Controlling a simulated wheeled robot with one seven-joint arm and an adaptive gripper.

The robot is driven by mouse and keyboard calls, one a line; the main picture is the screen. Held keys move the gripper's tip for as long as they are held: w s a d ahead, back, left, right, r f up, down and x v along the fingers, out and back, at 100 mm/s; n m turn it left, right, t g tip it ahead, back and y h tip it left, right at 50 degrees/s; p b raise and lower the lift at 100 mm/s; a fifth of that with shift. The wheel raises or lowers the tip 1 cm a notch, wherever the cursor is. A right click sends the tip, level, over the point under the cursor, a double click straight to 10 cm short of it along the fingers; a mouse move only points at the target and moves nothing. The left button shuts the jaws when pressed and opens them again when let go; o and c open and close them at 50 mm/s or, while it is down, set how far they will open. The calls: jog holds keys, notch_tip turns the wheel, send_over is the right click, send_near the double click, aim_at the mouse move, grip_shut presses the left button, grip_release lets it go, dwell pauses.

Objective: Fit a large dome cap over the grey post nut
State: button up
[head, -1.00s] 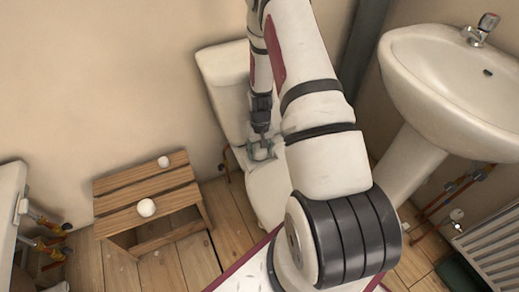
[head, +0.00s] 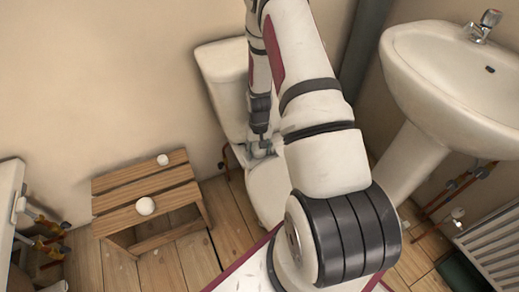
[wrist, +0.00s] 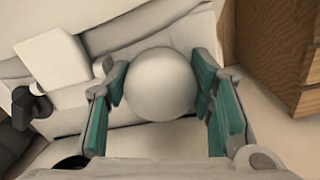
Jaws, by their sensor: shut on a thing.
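My gripper (wrist: 160,92) is shut on a large white dome cap (wrist: 160,84), with a teal-padded finger on each side of it. In the head view my gripper (head: 260,148) is beside the toilet (head: 225,75), low by its tank and pan; the held cap cannot be made out there. Another large white dome cap (head: 146,206) sits on the front of the wooden stool (head: 150,222). A smaller white cap (head: 163,160) sits at the stool's back. I cannot make out the grey post nut in either view.
The washbasin (head: 450,85) stands at the right, with a radiator (head: 490,250) below it. Pipes with valves (head: 45,235) are at the far left. The wrist view shows a dark grey fitting (wrist: 33,105) at the left and a wooden surface (wrist: 265,45) at the right.

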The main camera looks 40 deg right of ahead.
jog(key=shift+s+f, duration=0.1)
jog(key=o, duration=1.2)
jog(key=shift+o, duration=0.2)
jog(key=shift+s+d, duration=0.1)
jog(key=shift+d+r, duration=0.1)
jog(key=shift+r, duration=0.1)
jog(key=shift+r, duration=0.25)
notch_tip(320, 180, up, 11)
jog(key=shift+r, duration=0.15)
